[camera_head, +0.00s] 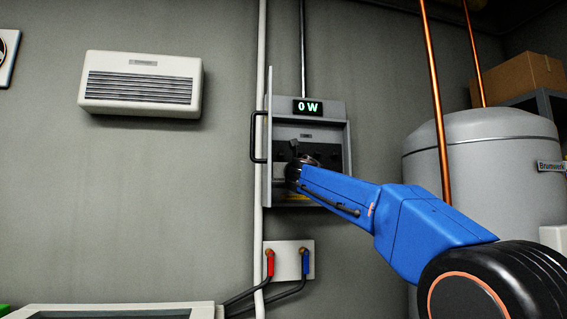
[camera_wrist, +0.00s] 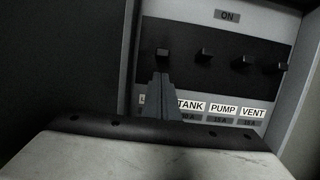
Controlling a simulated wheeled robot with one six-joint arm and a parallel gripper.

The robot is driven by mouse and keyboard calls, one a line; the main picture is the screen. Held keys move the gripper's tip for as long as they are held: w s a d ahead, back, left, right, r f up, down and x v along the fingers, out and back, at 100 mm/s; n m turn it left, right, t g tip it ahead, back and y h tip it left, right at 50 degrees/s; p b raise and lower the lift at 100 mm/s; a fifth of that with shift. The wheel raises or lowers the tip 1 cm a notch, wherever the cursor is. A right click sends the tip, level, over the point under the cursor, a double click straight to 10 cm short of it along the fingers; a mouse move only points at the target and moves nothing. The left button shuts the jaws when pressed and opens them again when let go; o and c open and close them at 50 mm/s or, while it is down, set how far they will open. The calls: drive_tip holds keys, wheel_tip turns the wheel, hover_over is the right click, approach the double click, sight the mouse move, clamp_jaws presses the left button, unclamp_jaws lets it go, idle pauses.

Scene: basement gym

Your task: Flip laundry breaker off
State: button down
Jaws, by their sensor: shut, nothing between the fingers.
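The breaker box (camera_head: 341,155) is on the wall in the head view, its door swung open to the left. In the wrist view a row of black levers sits on a dark strip below an ON plate (camera_wrist: 227,16). The leftmost lever (camera_wrist: 162,53) is above a label starting with "L", mostly hidden by my fingers. The levers look at a similar height; I cannot tell their exact tilt. My gripper (camera_wrist: 161,76) is shut and empty, its tips just below the leftmost lever; contact is unclear. In the head view my gripper (camera_head: 295,150) covers part of the box.
The labels TANK (camera_wrist: 190,105), PUMP (camera_wrist: 223,107) and VENT (camera_wrist: 252,112) lie to the right, under neighbouring levers. A display (camera_head: 308,107) reads 0 W. The door handle (camera_head: 254,137) sticks out left. A pipe (camera_head: 261,60) runs beside the box; a grey tank (camera_head: 480,160) stands right.

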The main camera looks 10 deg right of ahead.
drive_tip(key=shift+r, duration=0.8)
drive_tip(key=shift+r, duration=0.2)
drive_tip(key=shift+a, duration=0.15)
